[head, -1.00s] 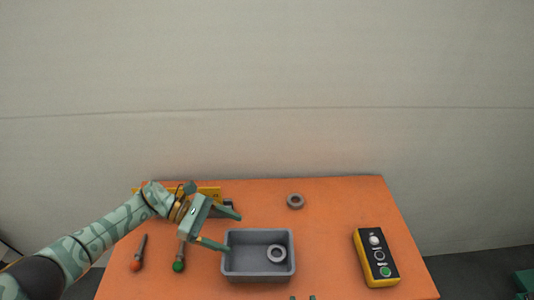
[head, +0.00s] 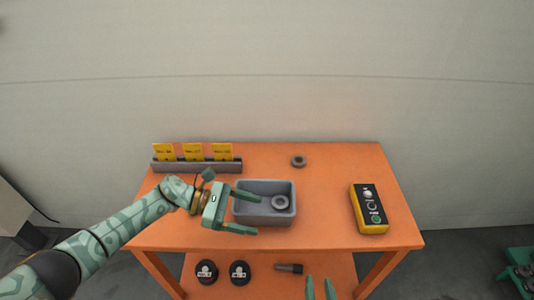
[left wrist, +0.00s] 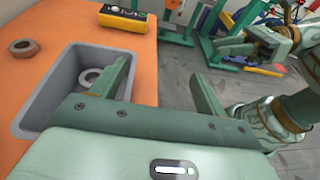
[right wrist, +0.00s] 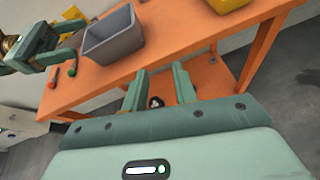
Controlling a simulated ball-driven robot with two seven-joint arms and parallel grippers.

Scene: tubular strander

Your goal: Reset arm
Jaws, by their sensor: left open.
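My left gripper (head: 258,214) is open and empty, with its fingers at the left and front of the grey bin (head: 290,217). In the left wrist view its fingers (left wrist: 160,75) are wide apart, one overlapping the bin's edge. A grey ring (head: 280,202) lies in the bin. My right gripper (head: 320,284) shows only its fingertips at the bottom edge of the head view. In the right wrist view its fingers (right wrist: 160,76) are apart with nothing between them, in front of the table.
A second ring (head: 298,161) lies behind the bin. A yellow-black button box (head: 369,209) stands at right, a rack with yellow cards (head: 195,166) at back left. The lower shelf holds two black round items (head: 239,271) and a dark cylinder (head: 289,268).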

